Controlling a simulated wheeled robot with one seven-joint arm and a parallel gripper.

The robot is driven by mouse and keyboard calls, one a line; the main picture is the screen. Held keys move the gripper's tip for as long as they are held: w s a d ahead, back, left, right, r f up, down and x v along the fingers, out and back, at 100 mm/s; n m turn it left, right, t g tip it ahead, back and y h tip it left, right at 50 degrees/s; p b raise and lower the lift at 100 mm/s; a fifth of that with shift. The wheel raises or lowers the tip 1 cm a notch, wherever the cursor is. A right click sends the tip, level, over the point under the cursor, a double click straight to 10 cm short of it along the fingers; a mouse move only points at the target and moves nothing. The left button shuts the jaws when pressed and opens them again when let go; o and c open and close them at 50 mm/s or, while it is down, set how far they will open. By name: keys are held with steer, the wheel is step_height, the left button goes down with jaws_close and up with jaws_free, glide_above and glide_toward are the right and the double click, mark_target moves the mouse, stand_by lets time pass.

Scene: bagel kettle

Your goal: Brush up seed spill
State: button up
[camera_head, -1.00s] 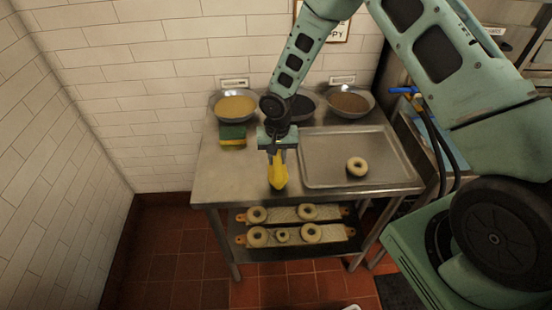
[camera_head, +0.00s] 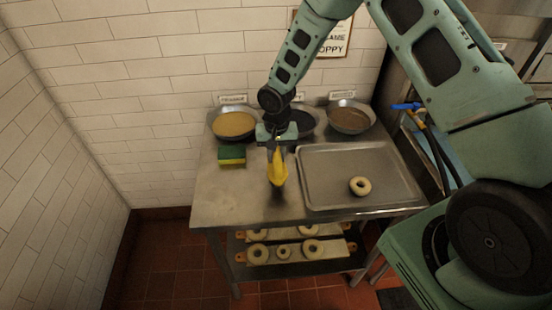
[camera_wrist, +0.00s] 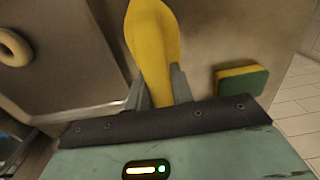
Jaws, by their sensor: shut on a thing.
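My gripper (camera_head: 277,148) points down over the steel table (camera_head: 225,190). It is shut on a yellow tool (camera_head: 278,170), which looks like a scoop or brush. In the wrist view the yellow tool (camera_wrist: 153,45) rises from between the two grey fingers (camera_wrist: 160,88). The tool's lower end is above or at the table top near the front edge; I cannot tell whether it touches. I cannot make out any loose seeds on the bare table top.
A steel tray (camera_head: 330,190) with one bagel (camera_head: 360,186) lies right of the tool. A yellow-green sponge (camera_head: 231,155) lies left. Bowls of yellow (camera_head: 234,124), dark (camera_head: 302,122) and brown (camera_head: 349,118) contents line the back. Bagel boards (camera_head: 295,252) sit on the lower shelf.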

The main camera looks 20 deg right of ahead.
steer(key=shift+w+r, duration=0.15)
steer(key=shift+r, duration=0.35)
steer(key=shift+r+p, duration=1.4)
steer(key=shift+r, duration=0.6)
